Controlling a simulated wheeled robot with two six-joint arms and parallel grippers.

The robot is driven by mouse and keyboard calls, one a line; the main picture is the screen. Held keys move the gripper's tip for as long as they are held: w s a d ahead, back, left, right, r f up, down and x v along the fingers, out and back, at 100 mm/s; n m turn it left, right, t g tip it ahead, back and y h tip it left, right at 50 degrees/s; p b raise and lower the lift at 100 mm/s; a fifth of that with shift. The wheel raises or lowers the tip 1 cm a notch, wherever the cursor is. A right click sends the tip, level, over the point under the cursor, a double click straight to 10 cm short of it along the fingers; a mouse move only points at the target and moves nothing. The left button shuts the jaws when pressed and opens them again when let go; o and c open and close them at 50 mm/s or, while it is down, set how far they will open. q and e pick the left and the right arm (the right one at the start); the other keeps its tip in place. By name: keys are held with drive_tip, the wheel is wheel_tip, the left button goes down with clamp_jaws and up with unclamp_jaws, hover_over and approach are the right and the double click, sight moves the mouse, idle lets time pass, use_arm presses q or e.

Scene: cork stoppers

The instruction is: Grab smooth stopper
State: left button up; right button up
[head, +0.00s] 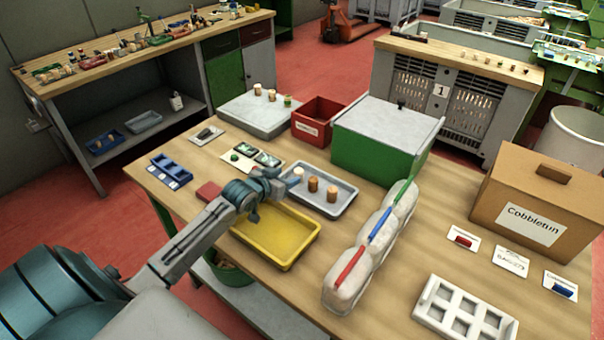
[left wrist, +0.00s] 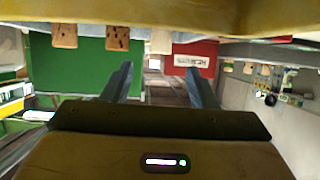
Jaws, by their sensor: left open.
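Three cork stoppers stand in a row in the grey tray (head: 345,205). The pale stopper (head: 298,173) looks plain and smooth, the middle stopper (head: 313,184) is orange-brown, and the last stopper (head: 332,194) is darker brown. In the upside-down left wrist view, the pale stopper (left wrist: 162,41) lies beyond the gap between my fingers. The middle stopper (left wrist: 118,38) has dark pits there, and the outer stopper (left wrist: 64,36) shows faint specks. My left gripper (head: 286,184) is open and empty, at the tray's left edge close to the pale stopper. My right gripper is out of view.
Behind the grey tray stand a red bin (head: 318,122) and a green box (head: 385,140). More stoppers stand on a grey lid (head: 250,115).

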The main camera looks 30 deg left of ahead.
sight(296, 173)
use_arm(q)
drive_tip(key=shift+x, duration=0.8)
drive_tip(key=shift+w+f, duration=0.1)
drive_tip(key=shift+w, duration=0.15)
drive_tip(key=p+x, duration=0.1)
drive_tip(key=x, duration=0.3)
drive_tip(key=shift+f+p, duration=0.1)
drive_tip(key=shift+p, duration=0.3)
drive_tip(key=shift+w+f, duration=0.2)
drive_tip(key=shift+w, duration=0.05)
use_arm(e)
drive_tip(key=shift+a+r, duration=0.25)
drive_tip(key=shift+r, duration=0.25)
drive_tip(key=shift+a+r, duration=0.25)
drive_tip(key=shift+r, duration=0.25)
use_arm(q)
drive_tip(key=shift+s, duration=0.1)
drive_tip(key=c, duration=1)
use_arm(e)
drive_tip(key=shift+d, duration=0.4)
